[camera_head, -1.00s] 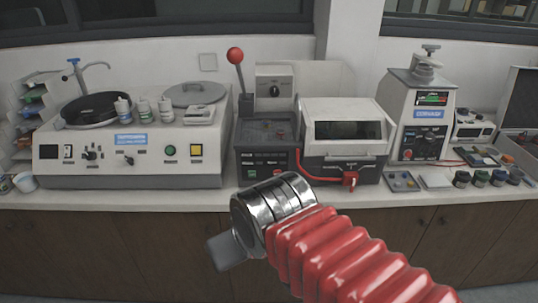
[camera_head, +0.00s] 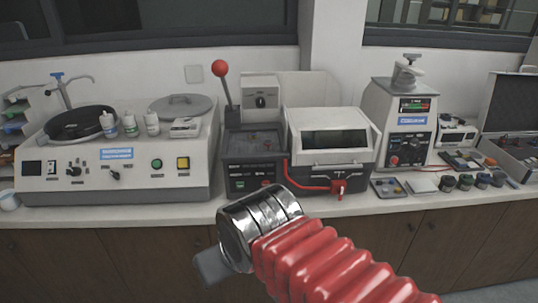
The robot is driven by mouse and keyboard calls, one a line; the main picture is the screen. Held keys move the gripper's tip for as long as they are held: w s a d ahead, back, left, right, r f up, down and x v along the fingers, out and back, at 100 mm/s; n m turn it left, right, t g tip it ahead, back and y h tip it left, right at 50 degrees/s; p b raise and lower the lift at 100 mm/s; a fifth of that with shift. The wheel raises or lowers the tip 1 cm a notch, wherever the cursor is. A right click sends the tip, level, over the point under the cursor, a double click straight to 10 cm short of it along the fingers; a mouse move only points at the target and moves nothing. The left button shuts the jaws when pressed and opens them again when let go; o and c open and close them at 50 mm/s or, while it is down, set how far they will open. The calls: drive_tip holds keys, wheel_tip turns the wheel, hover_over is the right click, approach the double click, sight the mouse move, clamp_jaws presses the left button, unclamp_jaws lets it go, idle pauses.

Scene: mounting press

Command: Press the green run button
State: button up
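The press-like machine (camera_head: 402,124) with a clamp on top stands on the counter at right. It has a lit display (camera_head: 414,104) and a dark control panel with a red button (camera_head: 394,161); I cannot make out a green button there. A green round button (camera_head: 157,164) shows on the wide grinder-like machine at left, beside a yellow one. The middle machine has a small green spot (camera_head: 240,184) and a red button low on its front. My gripper (camera_head: 211,267) is a grey tip in front of the counter, lower than the machines and apart from them. Its fingers cannot be made out.
The counter (camera_head: 400,210) has a narrow clear front strip. A red-knobbed lever (camera_head: 220,68) rises from the middle machine. A white-lidded box (camera_head: 332,140) with a red hose stands beside it. Small jars (camera_head: 466,182) and trays lie before the press.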

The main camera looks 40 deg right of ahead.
clamp_jaws()
idle(1.5)
